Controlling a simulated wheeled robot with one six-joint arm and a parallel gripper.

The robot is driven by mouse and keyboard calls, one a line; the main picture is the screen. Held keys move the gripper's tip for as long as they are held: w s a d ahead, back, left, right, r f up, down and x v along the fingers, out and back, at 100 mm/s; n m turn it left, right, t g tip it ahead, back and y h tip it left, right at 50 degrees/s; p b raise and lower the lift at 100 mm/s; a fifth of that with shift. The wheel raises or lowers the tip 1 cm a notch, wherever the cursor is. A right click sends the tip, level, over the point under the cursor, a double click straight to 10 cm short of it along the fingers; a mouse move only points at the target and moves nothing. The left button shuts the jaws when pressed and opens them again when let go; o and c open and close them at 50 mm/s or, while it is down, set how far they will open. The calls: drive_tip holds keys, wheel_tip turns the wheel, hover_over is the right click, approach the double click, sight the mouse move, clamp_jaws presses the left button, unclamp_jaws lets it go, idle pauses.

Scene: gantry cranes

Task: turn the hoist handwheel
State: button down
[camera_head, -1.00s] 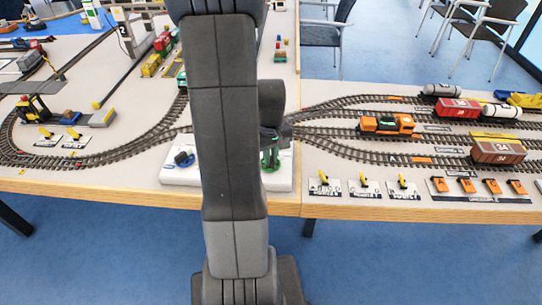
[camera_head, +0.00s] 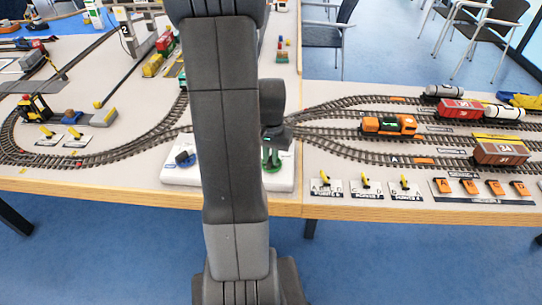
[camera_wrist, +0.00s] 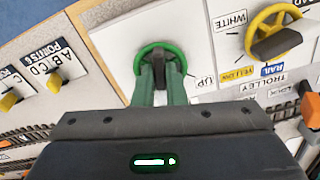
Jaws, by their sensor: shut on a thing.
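The green handwheel (camera_wrist: 141,61), with an "UP" label beside it, stands on a white panel in the wrist view. I take it for the hoist wheel. It has a dark grip piece (camera_wrist: 182,62) at its middle. My gripper (camera_wrist: 163,72) reaches onto the wheel, with its two green fingers shut on this dark piece. The fingers hide the near part of the wheel. In the head view, my gripper (camera_head: 271,152) points down over the green wheel (camera_head: 274,169) on the white board, partly behind my arm.
A yellow wheel (camera_wrist: 256,28) with a dark handle is at the right of the wrist view. Yellow point levers (camera_wrist: 54,84) are at its left. In the head view, tracks with wagons and an orange locomotive (camera_head: 389,124) lie right of the board. The table's front edge (camera_head: 380,211) runs below.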

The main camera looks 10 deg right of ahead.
drive_tip(key=shift+m, duration=0.3)
idle(0.4)
drive_tip(key=c, duration=1.5)
unclamp_jaws()
drive_tip(key=shift+r, duration=0.1)
wheel_tip(320, 180, up, 14)
drive_tip(key=shift+f+p, duration=0.15)
drive_tip(key=shift+p, duration=0.4)
